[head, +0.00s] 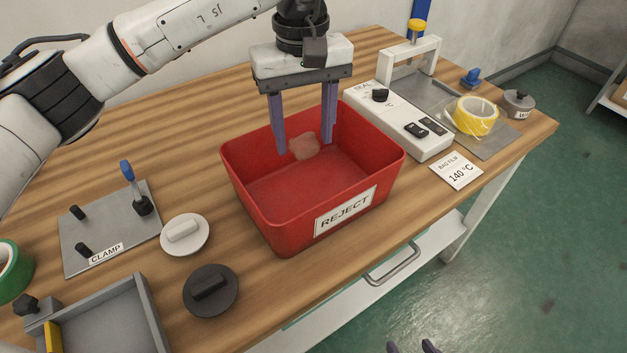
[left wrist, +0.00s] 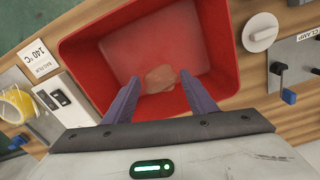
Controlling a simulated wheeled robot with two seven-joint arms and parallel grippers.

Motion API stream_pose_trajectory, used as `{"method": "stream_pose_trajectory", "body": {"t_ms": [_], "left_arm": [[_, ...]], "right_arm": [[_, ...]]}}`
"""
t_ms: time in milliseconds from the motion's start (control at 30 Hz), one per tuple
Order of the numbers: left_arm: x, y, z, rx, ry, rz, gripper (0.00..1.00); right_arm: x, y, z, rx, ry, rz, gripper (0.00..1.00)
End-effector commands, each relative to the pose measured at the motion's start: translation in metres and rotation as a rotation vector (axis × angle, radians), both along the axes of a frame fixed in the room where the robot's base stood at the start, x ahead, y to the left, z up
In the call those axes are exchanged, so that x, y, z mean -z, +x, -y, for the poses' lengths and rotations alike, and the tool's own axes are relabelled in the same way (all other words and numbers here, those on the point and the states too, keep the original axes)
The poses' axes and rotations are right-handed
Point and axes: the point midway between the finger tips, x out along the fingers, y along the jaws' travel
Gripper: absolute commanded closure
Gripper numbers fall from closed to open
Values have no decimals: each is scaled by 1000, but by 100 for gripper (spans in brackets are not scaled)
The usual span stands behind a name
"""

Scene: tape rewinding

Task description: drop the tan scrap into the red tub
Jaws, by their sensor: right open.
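The red tub (head: 262,205), labelled REJECT, stands upright in the middle of the table. It also fills the middle of the left wrist view (left wrist: 100,60). The tan scrap (head: 304,144) shows inside the tub's walls, toward the back; it also shows in the left wrist view (left wrist: 159,78). I cannot tell whether it rests on the tub's floor. My left gripper (head: 304,149) points down into the tub, its fingers spread wide on either side of the scrap with gaps to it. My right gripper (head: 412,348) shows only its fingertips at the bottom edge, apart and empty.
A white sealer (head: 400,125) stands right of the tub, with yellow tape (head: 474,117) beyond it. A clamp plate (head: 105,235), a white disc (head: 185,235) and a black disc (head: 211,291) lie to the left. A grey tray (head: 110,315) sits at the front left.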

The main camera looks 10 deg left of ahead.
Motion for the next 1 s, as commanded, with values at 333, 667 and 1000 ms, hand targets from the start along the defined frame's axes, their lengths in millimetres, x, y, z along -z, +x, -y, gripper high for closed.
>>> {"method": "stream_pose_trajectory", "body": {"t_ms": [333,667,1000], "left_arm": [[-1,0,0,0,0,0,34],[-46,1,0,-1,0,5,34],[-98,0,0,-1,1,1,34]], "right_arm": [[2,-1,0,1,1,-2,50],[1,-1,0,1,1,-3,50],[0,-2,1,3,1,-6,50]]}}
